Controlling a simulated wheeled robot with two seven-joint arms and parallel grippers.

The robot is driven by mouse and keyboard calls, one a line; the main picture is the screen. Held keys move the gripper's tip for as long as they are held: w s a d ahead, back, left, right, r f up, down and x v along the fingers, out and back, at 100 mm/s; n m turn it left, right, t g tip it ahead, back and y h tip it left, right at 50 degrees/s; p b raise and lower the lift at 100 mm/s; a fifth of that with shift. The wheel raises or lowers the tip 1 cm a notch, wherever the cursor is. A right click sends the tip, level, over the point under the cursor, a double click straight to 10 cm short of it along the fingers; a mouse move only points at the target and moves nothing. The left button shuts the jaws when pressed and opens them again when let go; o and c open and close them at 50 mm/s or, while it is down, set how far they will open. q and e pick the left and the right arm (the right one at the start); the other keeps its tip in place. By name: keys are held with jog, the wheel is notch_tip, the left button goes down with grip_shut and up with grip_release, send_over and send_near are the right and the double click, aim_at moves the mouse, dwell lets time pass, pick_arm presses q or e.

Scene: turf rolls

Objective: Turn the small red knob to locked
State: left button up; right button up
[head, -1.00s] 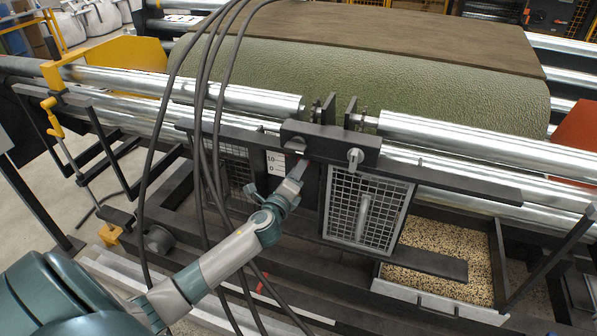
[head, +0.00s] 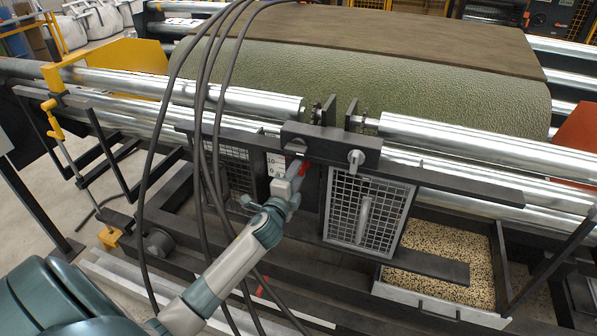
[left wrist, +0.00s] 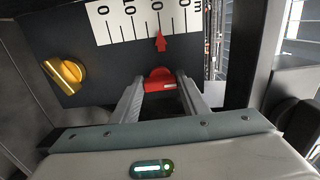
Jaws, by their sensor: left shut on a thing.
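The small red knob (left wrist: 160,78) sits on a dark panel in the left wrist view, with a pale mark on its face. My left gripper (left wrist: 161,86) has one finger on each side of it and is shut on it. In the head view the left gripper (head: 293,180) reaches the panel below the dark crossbar, with a bit of red showing at its tip. A white scale (left wrist: 140,18) with black marks and a red pointer (left wrist: 161,42) is above the knob. I cannot read a locked mark. My right gripper is not in view.
A yellow knob (left wrist: 64,74) is left of the red one. Dark cables (head: 212,130) hang in front of the panel near my left arm. A mesh guard (head: 368,212) stands to the right, and a tray of granules (head: 440,270) lies beyond it. Steel rollers (head: 480,140) run above.

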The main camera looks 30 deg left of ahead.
pick_arm(q)
jog(key=o, duration=1.1)
jog(key=shift+c, duration=0.2)
jog(key=b+v, duration=0.2)
jog(key=v, duration=1.5)
jog(key=shift+s+b, duration=0.15)
jog(key=shift+b, duration=0.25)
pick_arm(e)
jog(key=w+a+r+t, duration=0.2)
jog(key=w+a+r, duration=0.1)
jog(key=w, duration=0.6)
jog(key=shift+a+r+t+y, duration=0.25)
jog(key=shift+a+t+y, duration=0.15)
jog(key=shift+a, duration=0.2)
pick_arm(q)
jog(key=shift+d, duration=0.1)
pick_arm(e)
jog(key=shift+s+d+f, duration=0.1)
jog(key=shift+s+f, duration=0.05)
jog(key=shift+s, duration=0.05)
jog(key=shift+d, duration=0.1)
